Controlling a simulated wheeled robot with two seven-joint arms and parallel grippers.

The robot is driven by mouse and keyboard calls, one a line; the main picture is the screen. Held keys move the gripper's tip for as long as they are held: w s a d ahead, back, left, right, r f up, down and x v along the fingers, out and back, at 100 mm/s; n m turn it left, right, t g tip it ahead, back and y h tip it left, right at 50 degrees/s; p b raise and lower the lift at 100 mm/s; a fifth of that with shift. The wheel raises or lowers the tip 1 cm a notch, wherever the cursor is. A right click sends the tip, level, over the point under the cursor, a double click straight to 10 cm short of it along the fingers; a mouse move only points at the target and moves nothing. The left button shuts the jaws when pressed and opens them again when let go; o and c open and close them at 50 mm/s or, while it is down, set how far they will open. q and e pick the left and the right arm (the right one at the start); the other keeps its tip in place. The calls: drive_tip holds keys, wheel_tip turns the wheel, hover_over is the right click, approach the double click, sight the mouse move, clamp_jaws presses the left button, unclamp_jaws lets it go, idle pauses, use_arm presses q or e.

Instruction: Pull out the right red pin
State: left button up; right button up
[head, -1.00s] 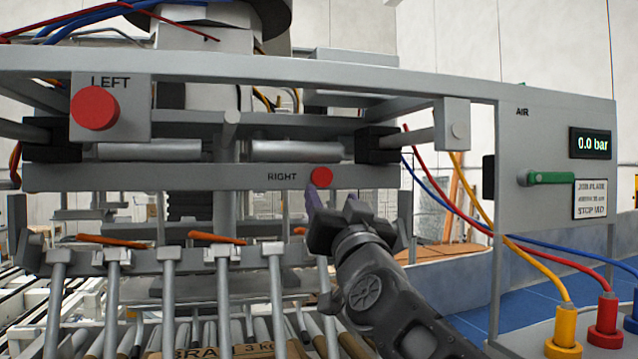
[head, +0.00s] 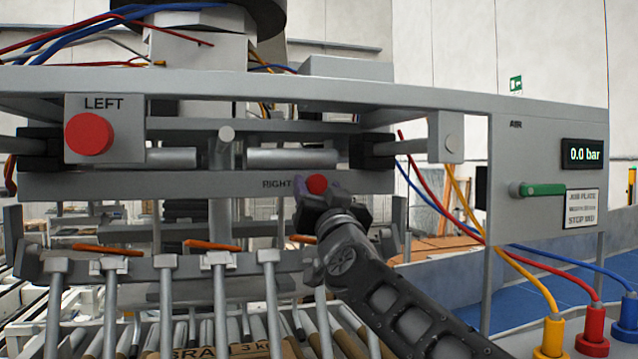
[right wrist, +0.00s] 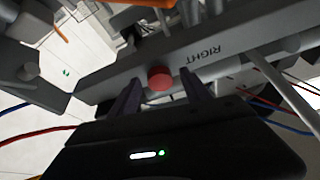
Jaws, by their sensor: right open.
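The right red pin (head: 317,184) has a round red head and sits in the grey crossbar (head: 150,186) beside the printed word RIGHT. My right gripper (head: 318,186) is open, with its purple-grey fingers on either side of the pin's head. In the right wrist view the red head (right wrist: 160,78) lies between the tips of the two open fingers (right wrist: 161,92). I cannot tell whether the fingers touch it. The larger left red pin (head: 90,134) sits in a grey plate marked LEFT. My left gripper is not in view.
A grey panel at the right carries a green lever (head: 542,189) and a display (head: 582,154) reading 0.0 bar. Red, blue and yellow hoses hang beside it. Grey rods and orange strips (head: 208,244) lie below the crossbar, above a cardboard box (head: 232,351).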

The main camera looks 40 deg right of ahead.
drive_tip(key=shift+c, duration=0.4)
clamp_jaws()
idle(1.0)
